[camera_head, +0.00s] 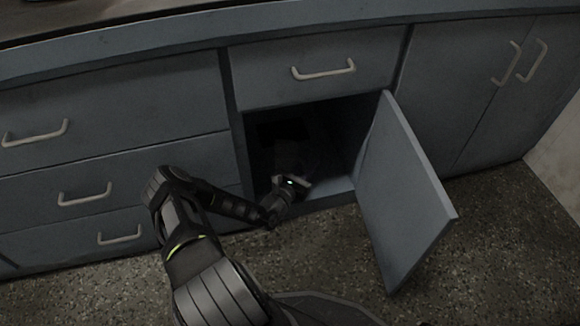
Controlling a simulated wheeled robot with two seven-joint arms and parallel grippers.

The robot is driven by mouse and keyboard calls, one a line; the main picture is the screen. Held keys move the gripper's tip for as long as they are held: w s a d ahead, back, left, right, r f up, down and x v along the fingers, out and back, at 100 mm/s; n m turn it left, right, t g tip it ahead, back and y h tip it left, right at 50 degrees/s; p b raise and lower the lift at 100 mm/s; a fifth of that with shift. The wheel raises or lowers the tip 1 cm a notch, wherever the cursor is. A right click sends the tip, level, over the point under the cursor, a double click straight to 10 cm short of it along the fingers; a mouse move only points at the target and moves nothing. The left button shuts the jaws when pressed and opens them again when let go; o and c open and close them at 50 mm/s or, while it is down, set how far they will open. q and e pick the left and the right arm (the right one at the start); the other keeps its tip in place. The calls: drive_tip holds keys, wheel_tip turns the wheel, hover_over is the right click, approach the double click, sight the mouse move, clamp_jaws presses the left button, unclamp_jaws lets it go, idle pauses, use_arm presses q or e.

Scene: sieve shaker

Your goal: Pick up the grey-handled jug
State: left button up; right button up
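My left arm reaches into the open lower cabinet (340,190). My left gripper (290,158) is inside it, past the small lit wrist, and is almost lost in the dark. I cannot see whether its fingers are open or shut, or whether they touch anything. I cannot make out a grey-handled jug anywhere; the cabinet's interior is too dark and partly covered by my wrist. My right gripper is not in view.
The cabinet door (405,195) stands open to the right of my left arm, jutting out over the speckled floor (330,265). A closed drawer (318,72) is above the opening. Closed drawers (110,110) line the left, and closed cupboard doors (475,90) the right.

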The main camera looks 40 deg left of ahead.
use_arm(q)
drive_tip(key=shift+c, duration=0.5)
clamp_jaws()
idle(1.2)
